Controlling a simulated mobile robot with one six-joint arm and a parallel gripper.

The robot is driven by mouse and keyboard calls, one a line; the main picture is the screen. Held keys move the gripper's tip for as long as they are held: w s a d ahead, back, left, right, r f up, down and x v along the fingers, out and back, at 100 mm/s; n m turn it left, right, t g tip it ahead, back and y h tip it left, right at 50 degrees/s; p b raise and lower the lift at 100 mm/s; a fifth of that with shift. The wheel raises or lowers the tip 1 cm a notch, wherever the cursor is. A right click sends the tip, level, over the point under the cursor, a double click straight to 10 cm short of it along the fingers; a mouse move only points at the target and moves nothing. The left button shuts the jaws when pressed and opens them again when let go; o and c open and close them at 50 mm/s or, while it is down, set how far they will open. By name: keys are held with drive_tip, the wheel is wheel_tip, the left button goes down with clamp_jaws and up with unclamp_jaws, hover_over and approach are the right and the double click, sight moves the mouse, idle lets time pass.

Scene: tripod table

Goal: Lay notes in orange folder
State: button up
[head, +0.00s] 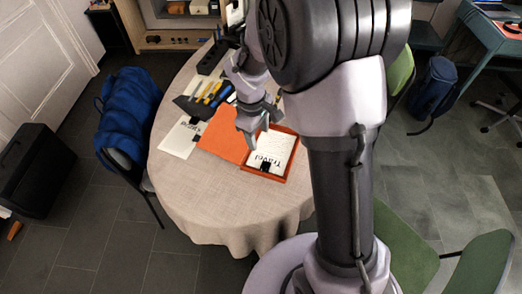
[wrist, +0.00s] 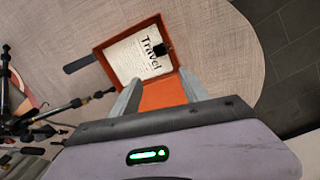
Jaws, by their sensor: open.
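The orange folder (head: 222,136) lies open on the round table, its flat cover on the left and its shallow tray on the right. White notes marked "Travel" (head: 272,150), with a black clip, lie inside the tray. In the wrist view the notes (wrist: 135,58) lie within the orange rim (wrist: 104,57), the black clip (wrist: 161,49) at their edge. My gripper (head: 256,128) is above the folder, open; in the wrist view its fingers (wrist: 160,84) are apart with only orange cover seen between them. Any gap in height is hard to judge.
Another white sheet stack (head: 177,140) with a black clip lies left of the folder. A dark holder with pens and tools (head: 205,97) and a black strip (head: 212,57) lie behind. The front of the table (head: 220,205) is clear. A blue-draped chair (head: 135,105) stands left.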

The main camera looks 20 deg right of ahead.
drive_tip(key=s+a+r+m+t+y, duration=0.15)
drive_tip(key=s+r+m, duration=0.5)
drive_tip(key=r, duration=0.65)
drive_tip(key=s+a+r+m+t+y, duration=0.1)
drive_tip(key=s+a+r+m, duration=0.1)
drive_tip(key=s, duration=0.5)
drive_tip(key=s+a+r+m+t+y, duration=0.1)
drive_tip(key=s+a+r+m+t, duration=0.1)
drive_tip(key=s, duration=0.6)
wheel_tip(320, 180, up, 2)
drive_tip(key=shift+a+r+m, duration=0.2)
drive_tip(key=shift+a+m, duration=0.35)
drive_tip(key=shift+m, duration=0.4)
drive_tip(key=shift+t, duration=0.25)
